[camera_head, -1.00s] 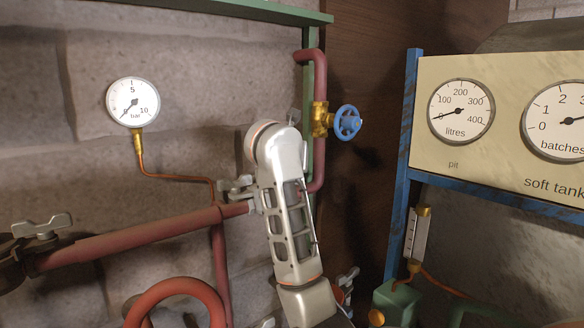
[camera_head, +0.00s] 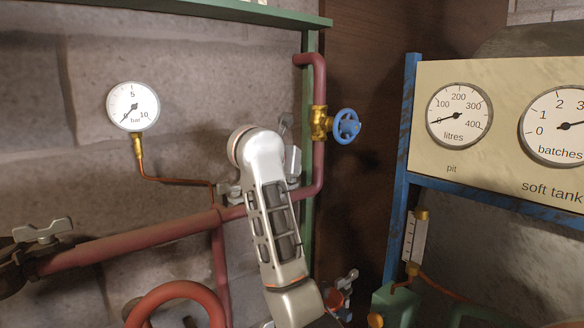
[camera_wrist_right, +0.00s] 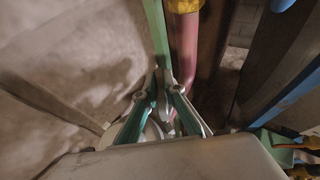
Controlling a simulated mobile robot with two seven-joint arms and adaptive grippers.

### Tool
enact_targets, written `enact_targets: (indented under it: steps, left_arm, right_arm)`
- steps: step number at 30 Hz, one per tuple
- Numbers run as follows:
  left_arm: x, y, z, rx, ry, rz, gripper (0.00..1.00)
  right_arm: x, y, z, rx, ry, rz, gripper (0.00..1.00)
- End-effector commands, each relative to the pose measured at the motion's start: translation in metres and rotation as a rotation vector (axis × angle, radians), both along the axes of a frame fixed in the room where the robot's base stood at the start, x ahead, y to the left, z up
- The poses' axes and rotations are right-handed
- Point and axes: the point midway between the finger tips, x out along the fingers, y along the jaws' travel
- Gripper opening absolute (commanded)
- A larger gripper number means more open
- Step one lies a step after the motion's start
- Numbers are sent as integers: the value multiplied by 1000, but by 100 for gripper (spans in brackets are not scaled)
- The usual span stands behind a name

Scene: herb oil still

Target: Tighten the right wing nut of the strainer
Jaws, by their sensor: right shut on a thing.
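My right arm crosses the middle of the head view, and its wrist hides the right gripper's fingers there. In the right wrist view the right gripper (camera_wrist_right: 163,84) has its teal-lined fingers close together, shut on a small grey metal piece (camera_wrist_right: 168,127). This looks like the wing nut, but its outline is mostly hidden. In the head view a grey wing-shaped part (camera_head: 293,164) shows just right of my wrist; I cannot tell if it is a nut or part of the gripper. Another grey wing nut (camera_head: 42,231) sits on a dark fitting at far left. My left gripper is out of view.
A red pipe (camera_head: 140,240) runs behind my arm, and another rises at a green post (camera_head: 309,230). A blue handwheel valve (camera_head: 346,126) stands close right of my wrist. A pressure gauge (camera_head: 133,106) is at left, a gauge panel (camera_head: 503,110) at right.

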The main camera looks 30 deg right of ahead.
Motion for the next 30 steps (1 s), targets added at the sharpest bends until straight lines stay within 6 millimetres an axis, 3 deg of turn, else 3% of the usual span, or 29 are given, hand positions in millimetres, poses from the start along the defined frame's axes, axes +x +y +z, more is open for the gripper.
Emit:
enact_targets:
  steps: [15,30]
  left_arm:
    - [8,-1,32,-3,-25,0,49]
    - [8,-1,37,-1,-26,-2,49]
  right_arm:
    - [0,1,2,0,1,-329,0]
    - [0,0,0,2,-1,-412,0]
